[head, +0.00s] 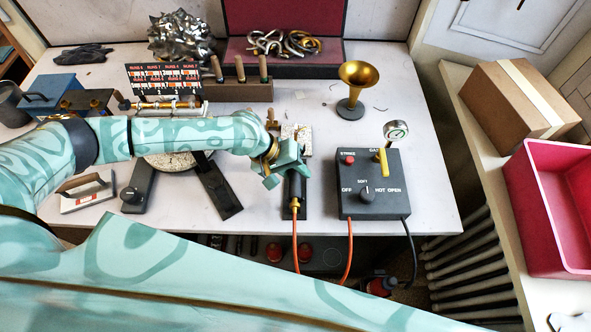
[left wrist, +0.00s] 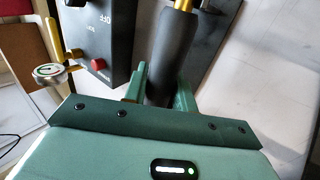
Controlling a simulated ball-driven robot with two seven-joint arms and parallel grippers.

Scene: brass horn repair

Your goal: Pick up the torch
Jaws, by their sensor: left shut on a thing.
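The torch (head: 295,188) is a black cylinder with a brass fitting at its near end, where an orange hose runs off the table's front edge. My left gripper (head: 291,172) is over its far part and shut on it. In the left wrist view the torch (left wrist: 172,55) passes between the two green fingers of the gripper (left wrist: 161,88). The torch's far end is hidden by the gripper. A dark flat rest shows under the torch, and I cannot tell whether they touch. My right gripper is not in view.
A grey control box (head: 372,183) with a gauge (head: 396,131) and yellow lever stands close right of the torch. A brass horn bell (head: 358,88) stands behind. A dark flat tool (head: 219,187) lies left. A pink bin (head: 552,205) is at far right.

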